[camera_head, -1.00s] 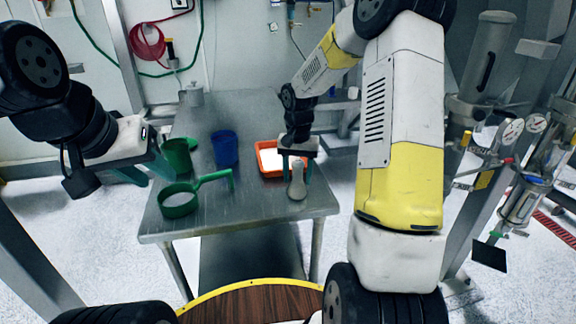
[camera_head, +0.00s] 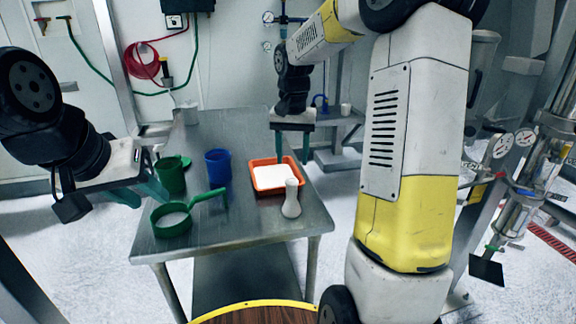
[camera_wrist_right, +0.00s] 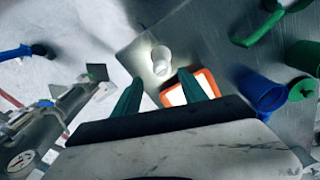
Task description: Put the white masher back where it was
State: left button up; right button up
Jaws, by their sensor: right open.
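The white masher (camera_head: 291,199) stands upright on the metal table, just in front of the right corner of the orange tray. In the right wrist view the masher (camera_wrist_right: 161,58) shows beyond and between the fingertips, free of them. My right gripper (camera_head: 293,160) is open and empty, raised above the orange tray and behind the masher. Its two green fingers (camera_wrist_right: 158,88) are spread apart in the wrist view. My left gripper (camera_head: 148,195) hangs at the left, beside the green cups, with its green fingers apart and nothing between them.
The orange tray (camera_head: 257,186) holds white powder (camera_head: 274,173). A green sifter with a handle (camera_head: 171,221), a green cup (camera_head: 171,178) and a blue cup (camera_head: 218,166) stand on the table (camera_head: 238,225). The front middle of the table is clear.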

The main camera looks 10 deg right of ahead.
jog(key=s+a+r+n+t+y, duration=0.1)
jog(key=s+r+n+t, duration=0.1)
jog(key=s, duration=0.9)
jog(key=s+a+r+n+t+y, duration=0.1)
jog(key=s+r, duration=0.4)
jog(key=s, duration=0.7)
jog(key=n+t, duration=0.1)
jog(key=t, duration=0.1)
jog(key=shift+r+t, duration=0.4)
dwell(0.4)
